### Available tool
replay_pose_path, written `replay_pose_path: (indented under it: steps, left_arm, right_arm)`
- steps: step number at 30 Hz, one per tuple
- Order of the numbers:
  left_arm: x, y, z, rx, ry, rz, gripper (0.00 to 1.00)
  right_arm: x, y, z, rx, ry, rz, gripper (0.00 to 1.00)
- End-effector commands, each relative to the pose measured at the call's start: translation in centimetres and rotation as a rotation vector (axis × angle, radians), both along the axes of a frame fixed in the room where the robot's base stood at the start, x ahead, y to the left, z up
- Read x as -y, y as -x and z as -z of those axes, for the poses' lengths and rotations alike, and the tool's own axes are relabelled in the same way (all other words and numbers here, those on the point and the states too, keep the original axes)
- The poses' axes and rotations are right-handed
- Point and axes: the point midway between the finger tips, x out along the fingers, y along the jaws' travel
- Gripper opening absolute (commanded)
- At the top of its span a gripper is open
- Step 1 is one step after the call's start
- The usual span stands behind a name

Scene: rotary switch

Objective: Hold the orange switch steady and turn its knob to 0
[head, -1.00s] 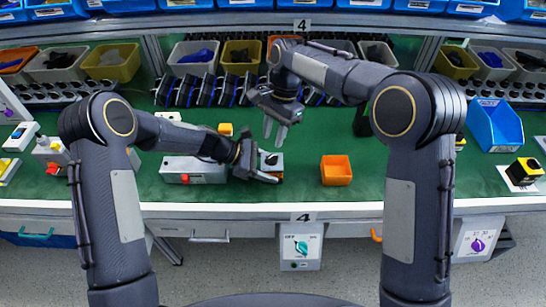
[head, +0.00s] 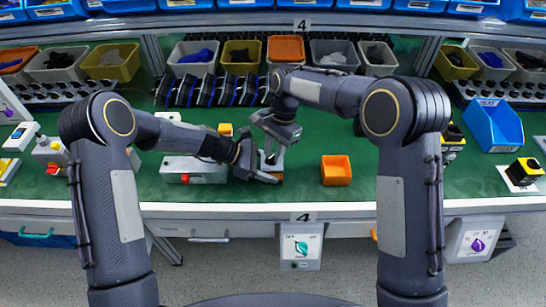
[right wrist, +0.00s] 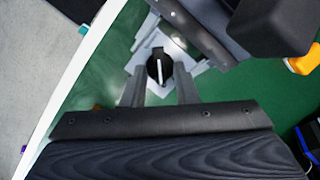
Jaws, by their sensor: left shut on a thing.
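The switch (head: 277,176) sits near the table's front edge, mostly hidden by my grippers; a little orange shows low on it in the head view. The right wrist view shows its pale face and black knob (right wrist: 160,67) with a white pointer line; I cannot read the marks. My left gripper (head: 266,174) is shut on the switch from the left; my left arm's dark hand (right wrist: 215,30) also shows in the right wrist view. My right gripper (head: 272,158) is directly above the switch, with open fingers (right wrist: 159,82) on either side of the knob and gaps showing.
An orange bin (head: 336,171) stands right of the switch. A grey box with a red button (head: 187,177) lies left, under my left forearm. A yellow-orange part (head: 225,129) is behind. A rack of dark parts (head: 240,90) lines the back. Green table is clear at the front right.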

Motion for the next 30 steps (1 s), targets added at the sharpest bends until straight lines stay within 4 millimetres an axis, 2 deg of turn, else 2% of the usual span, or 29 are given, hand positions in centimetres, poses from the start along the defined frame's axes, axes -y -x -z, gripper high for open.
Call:
replay_pose_path:
  steps: [1, 5, 13, 17, 24, 25, 29, 30]
  left_arm:
    - [-0.01, 0.01, 0.03, 0.0, 0.0, 0.0, 0.34]
    - [0.01, 0.01, 0.03, 0.0, 0.0, 0.0, 0.34]
    - [0.02, 0.0, 0.01, 0.0, 0.0, 0.0, 0.34]
    - [0.0, -0.01, 0.01, 0.0, 0.0, 0.0, 0.34]
    - [-0.02, -0.07, 0.03, -0.001, -0.001, -0.003, 0.34]
    - [-0.02, -0.08, 0.02, -0.001, -0.001, -0.003, 0.34]
    - [0.01, -0.09, 0.03, 0.0, -0.001, -0.004, 0.34]
    - [0.03, -0.09, 0.03, 0.001, -0.001, -0.003, 0.34]
  right_arm:
    - [-0.02, 0.03, 0.04, -0.001, 0.001, 0.0, 0.15]
    - [-0.03, 0.04, 0.07, -0.001, 0.0, 0.0, 0.0]
    - [-0.08, 0.05, 0.14, -0.003, 0.0, -0.048, 0.0]
    - [-0.14, 0.07, 0.2, -0.005, 0.0, -0.281, 0.0]
    - [-0.16, 0.2, 0.2, -0.008, 0.003, -0.807, 0.0]
    - [-0.09, 0.21, 0.18, -0.008, 0.002, -0.79, 0.14]
    - [-0.16, 0.26, 0.21, -0.008, 0.0, -0.784, 0.31]
    - [-0.17, 0.26, 0.22, -0.007, -0.001, -0.783, 0.33]
